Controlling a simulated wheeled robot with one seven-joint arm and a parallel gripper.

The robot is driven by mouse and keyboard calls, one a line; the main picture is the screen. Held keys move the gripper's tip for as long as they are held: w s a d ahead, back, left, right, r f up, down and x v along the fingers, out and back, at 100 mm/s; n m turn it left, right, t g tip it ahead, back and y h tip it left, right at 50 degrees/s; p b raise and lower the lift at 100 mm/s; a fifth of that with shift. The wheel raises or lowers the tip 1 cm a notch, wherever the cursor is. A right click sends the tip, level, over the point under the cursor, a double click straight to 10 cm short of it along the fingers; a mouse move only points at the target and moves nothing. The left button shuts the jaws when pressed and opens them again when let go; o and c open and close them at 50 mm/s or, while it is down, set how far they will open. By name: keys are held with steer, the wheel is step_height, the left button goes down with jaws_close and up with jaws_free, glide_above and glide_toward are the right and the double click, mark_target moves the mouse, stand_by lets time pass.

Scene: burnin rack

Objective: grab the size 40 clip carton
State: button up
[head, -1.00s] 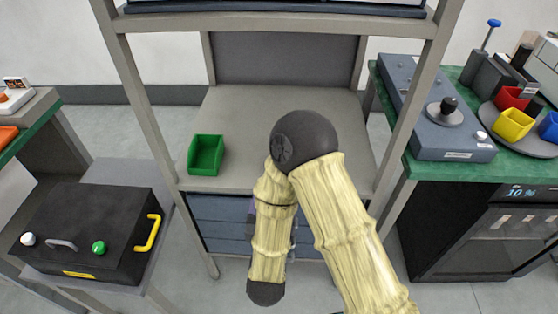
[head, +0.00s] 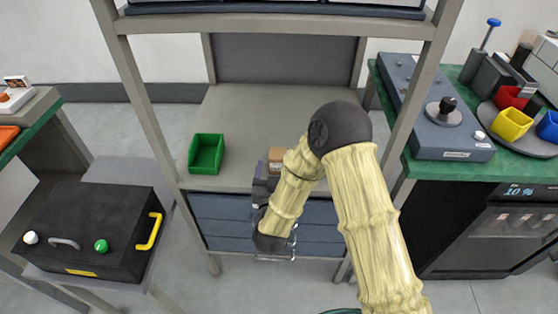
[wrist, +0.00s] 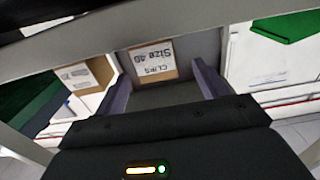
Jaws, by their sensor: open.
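The size 40 clip carton (wrist: 153,60) is a brown box with a white label reading "CLIPS Size 40", upside down in the wrist view. It shows between the two fingers of my gripper (wrist: 158,78), which is open and empty, with the carton ahead of the fingertips. In the head view a brown carton (head: 277,156) sits near the front of the grey shelf. My arm partly hides it and its label is unreadable there. My gripper (head: 264,180) is just in front of it, mostly hidden by my arm.
A second labelled carton (wrist: 88,80) stands beside the clip carton, to its left in the wrist view. A green bin (head: 206,154) is on the shelf's left. Rack posts (head: 150,105) flank the shelf; blue drawers (head: 222,219) are below. The rear shelf looks clear.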

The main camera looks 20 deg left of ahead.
mark_target(278, 164)
steer(key=x, duration=0.5)
steer(key=shift+w+d+f, duration=0.1)
steer(key=shift+w+d, duration=0.05)
steer(key=shift+d, duration=0.05)
steer(key=shift+c, duration=0.4)
steer(key=c, duration=1)
